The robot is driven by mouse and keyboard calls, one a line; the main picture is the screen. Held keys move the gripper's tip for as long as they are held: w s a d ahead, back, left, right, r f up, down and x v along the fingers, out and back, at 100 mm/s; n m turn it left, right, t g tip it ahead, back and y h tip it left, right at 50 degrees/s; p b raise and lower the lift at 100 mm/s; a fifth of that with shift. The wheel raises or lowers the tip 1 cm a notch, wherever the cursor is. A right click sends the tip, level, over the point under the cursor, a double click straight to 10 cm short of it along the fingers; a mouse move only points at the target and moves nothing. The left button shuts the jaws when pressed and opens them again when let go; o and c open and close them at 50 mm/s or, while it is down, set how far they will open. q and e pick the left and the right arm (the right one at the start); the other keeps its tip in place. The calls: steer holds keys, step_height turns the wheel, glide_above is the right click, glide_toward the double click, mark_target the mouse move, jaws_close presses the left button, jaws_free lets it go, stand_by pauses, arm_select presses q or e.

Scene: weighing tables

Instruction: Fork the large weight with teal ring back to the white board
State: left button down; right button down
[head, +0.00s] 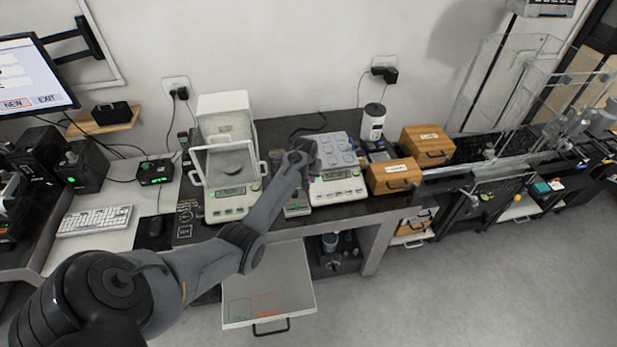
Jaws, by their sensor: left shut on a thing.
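My left gripper (304,151) is over the weighing table beside the right-hand balance (338,188). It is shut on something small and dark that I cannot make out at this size. The balance carries a pale top with several round-cornered patches. I cannot pick out a large weight with a teal ring; the gripper and arm may hide it. A pale pulled-out board (285,282) with a green and a red outline is below the table's front edge; I cannot tell if this is the white board. My right gripper is not in view.
A balance with an open glass-and-white draft shield (228,128) stands left of the gripper. Wooden boxes (395,176) and a white cylindrical device (373,118) stand to the right. A keyboard (94,220) lies at left. Floor at lower right is clear.

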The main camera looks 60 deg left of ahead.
arm_select(q)
steer(key=shift+w+a+b, duration=0.3)
steer(key=shift+w+a, duration=0.05)
steer(key=shift+a, duration=0.05)
steer(key=shift+w+a+b, duration=0.3)
steer(key=shift+a+b, duration=0.05)
steer(key=shift+b, duration=0.05)
stand_by(0.9)
stand_by(0.5)
steer(key=shift+w+a+b, duration=0.3)
steer(key=shift+w, duration=0.05)
stand_by(0.5)
steer(key=shift+w+a, duration=0.15)
steer(key=shift+a, duration=0.05)
stand_by(0.5)
stand_by(0.8)
steer(key=shift+p, duration=0.5)
stand_by(0.5)
steer(key=shift+t+y, duration=0.3)
stand_by(0.3)
steer(key=shift+p, duration=0.3)
